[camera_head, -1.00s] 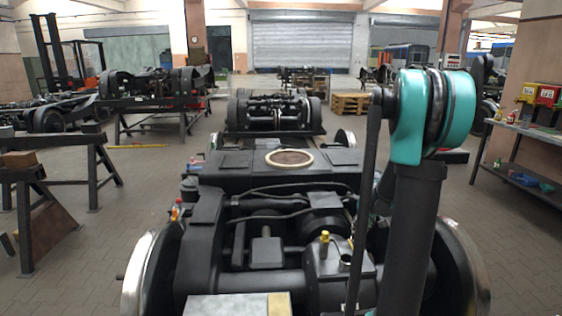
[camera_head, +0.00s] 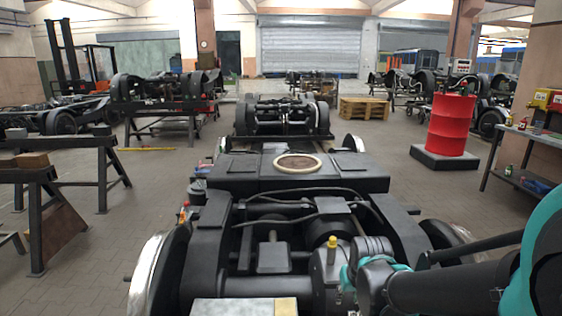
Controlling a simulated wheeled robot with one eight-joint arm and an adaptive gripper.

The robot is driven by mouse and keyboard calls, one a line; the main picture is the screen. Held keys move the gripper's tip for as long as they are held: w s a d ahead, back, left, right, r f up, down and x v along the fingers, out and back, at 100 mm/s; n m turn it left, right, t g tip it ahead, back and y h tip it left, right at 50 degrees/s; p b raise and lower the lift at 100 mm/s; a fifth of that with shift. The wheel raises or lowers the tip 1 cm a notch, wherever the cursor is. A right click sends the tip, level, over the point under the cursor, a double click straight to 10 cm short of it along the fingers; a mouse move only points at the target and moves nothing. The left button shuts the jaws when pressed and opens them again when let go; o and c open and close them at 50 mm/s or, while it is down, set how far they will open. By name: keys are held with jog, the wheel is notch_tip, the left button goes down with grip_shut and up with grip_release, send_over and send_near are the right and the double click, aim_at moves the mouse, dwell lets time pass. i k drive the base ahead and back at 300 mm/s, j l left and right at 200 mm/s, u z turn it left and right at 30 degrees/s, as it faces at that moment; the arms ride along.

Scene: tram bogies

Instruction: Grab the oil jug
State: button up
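I cannot pick out an oil jug for certain. A small brass-coloured piece with a yellow top (camera_head: 331,252) stands upright on the near bogie (camera_head: 215,215). I cannot tell whether it is part of a jug. My arm reaches in from the lower right, low over the bogie. Its end, with my gripper (camera_head: 347,279), is just right of and below the yellow-topped piece. The fingers are not clear, so I cannot tell whether they are open or touch anything.
A red drum (camera_head: 451,125) stands on a black base at the right. A workbench (camera_head: 532,132) with small items stands at the right edge. Dark trestles (camera_head: 103,170) stand at the left.

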aim_at(539, 125)
jog(key=i+l, duration=0.1)
jog(key=l, duration=0.5)
jog(key=i+l, duration=0.1)
jog(key=l, duration=0.5)
jog(key=z, duration=1.6)
